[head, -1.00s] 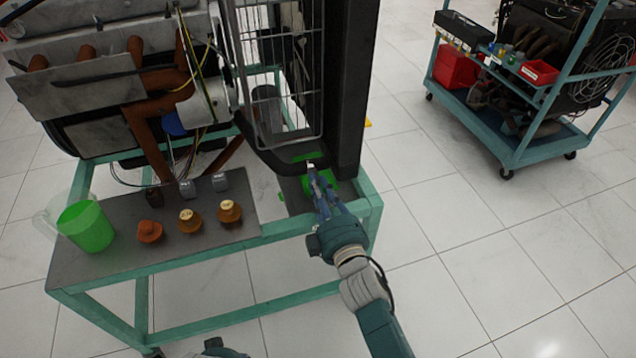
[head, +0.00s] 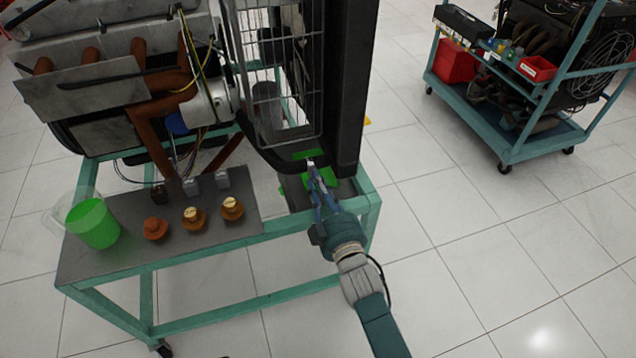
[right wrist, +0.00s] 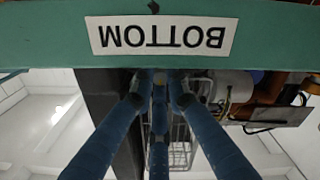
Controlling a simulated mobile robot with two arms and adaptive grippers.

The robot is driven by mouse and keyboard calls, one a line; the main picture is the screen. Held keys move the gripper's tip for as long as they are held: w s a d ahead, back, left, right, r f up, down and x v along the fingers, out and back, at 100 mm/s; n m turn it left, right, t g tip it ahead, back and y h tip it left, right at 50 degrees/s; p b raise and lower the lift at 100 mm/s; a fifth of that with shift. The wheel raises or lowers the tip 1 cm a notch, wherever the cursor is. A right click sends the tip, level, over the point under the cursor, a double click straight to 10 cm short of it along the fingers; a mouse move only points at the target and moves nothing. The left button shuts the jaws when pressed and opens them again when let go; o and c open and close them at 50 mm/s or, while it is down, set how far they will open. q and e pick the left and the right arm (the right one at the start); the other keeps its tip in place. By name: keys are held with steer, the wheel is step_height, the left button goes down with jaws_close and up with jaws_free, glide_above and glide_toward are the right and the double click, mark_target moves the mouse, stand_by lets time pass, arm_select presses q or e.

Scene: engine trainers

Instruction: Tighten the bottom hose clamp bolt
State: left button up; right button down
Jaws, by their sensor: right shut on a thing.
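The black lower hose (head: 283,163) runs along the foot of the dark radiator, its end by a small pale metal piece at my right fingertips. My right gripper (head: 312,168) reaches over the teal cart rail and is shut at that spot, on what appears to be the bottom hose clamp bolt. The bolt itself is too small and covered to make out. In the right wrist view, a teal bar with an upside-down BOTTOM label (right wrist: 161,36) hides the fingertips; the blue finger links (right wrist: 160,110) run up to it. My left gripper is out of view.
The cart's grey shelf (head: 150,250) holds a green-filled jug (head: 93,223), several orange-brown caps and small grey blocks. A wire grille (head: 285,90) and black radiator post (head: 350,85) stand close to my right gripper. Another teal cart (head: 500,130) stands at right; the floor between is clear.

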steer(key=shift+d+f, duration=0.2)
steer(key=c, duration=1.7)
jaws_free()
steer(key=v, duration=1.2)
steer(key=shift+r, duration=0.1)
